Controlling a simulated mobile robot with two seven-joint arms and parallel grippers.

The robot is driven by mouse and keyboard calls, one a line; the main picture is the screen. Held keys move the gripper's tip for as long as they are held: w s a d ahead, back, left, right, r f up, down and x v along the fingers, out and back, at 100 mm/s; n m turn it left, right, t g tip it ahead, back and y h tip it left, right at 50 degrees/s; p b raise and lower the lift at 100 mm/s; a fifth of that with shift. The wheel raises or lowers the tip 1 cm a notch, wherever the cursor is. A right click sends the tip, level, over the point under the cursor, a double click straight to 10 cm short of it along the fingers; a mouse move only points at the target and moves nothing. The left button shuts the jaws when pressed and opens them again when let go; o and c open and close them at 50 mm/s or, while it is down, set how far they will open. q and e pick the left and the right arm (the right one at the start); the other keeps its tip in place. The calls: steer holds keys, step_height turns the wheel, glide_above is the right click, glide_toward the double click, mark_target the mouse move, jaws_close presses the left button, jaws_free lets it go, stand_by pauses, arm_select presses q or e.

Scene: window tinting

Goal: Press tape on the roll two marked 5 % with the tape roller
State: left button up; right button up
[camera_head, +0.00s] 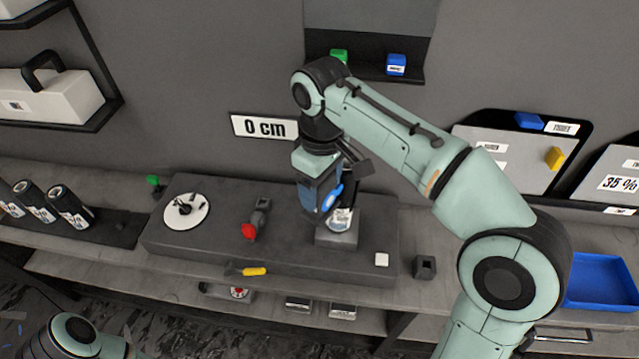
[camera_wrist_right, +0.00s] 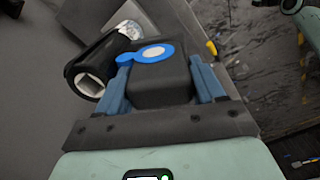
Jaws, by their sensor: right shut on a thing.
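My right gripper (camera_head: 328,205) is over the right part of the dark workbench block (camera_head: 290,262). Its blue fingers (camera_wrist_right: 160,88) are shut on a black block-shaped tool with a blue ring (camera_wrist_right: 150,54), which seems to be the tape roller. A black cylinder with a square socket (camera_wrist_right: 92,82) and a shiny end lies beside the tool; I cannot tell if they are joined. Shiny material (camera_head: 341,220) shows below the gripper, above a grey stand (camera_head: 337,238). Several black rolls (camera_head: 70,206) lie at the far left, labels too small to read. My left gripper is out of view.
A blue tray (camera_head: 603,281) is at the right.

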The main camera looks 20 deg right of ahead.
steer(key=shift+w+d+p, duration=0.3)
steer(key=shift+w+d, duration=0.2)
steer(key=shift+d, duration=0.35)
stand_by(0.7)
steer(key=s+a, duration=0.3)
steer(key=a, duration=0.2)
steer(key=shift+a+b, duration=0.15)
steer(key=shift+b, duration=0.3)
